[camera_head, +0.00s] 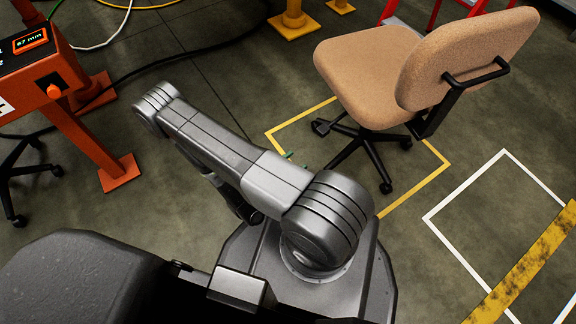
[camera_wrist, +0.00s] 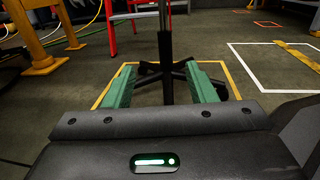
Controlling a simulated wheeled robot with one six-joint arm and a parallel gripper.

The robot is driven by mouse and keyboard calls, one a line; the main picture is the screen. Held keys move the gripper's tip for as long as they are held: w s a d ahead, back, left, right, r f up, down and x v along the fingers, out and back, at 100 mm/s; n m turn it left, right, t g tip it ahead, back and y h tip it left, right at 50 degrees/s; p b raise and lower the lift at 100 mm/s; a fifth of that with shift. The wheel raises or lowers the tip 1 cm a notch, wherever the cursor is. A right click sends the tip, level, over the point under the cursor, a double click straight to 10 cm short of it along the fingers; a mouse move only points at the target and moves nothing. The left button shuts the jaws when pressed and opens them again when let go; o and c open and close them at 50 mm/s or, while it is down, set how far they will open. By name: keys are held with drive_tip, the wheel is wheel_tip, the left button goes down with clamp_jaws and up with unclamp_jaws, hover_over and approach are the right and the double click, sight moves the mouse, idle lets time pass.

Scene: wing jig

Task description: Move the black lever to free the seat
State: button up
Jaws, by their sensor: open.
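A tan office chair's seat (camera_head: 365,62) and backrest (camera_head: 462,60) show in the head view, above a black star base on castors. A black bar (camera_head: 475,78) loops off the backrest; I cannot tell whether it is the lever. No lever is clearly visible under the seat. In the wrist view, the chair's black column (camera_wrist: 165,48) rises from its base (camera_wrist: 163,75), with the seat out of frame. My gripper (camera_wrist: 161,88) is open and empty, its green fingers apart, low and facing the column. In the head view, my arm hides most of it.
A yellow floor outline (camera_head: 432,175) surrounds the chair base. A white outline (camera_head: 462,187) lies to the right. An orange stand (camera_head: 88,130) with a display reading 67 mm is at left. Yellow posts (camera_head: 294,20), a red frame and cables lie behind.

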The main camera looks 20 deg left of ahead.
drive_tip(key=shift+v, duration=1)
drive_tip(key=shift+w+d, duration=0.1)
drive_tip(key=b+x, duration=0.2)
drive_tip(key=x, duration=0.9)
idle(0.5)
idle(0.4)
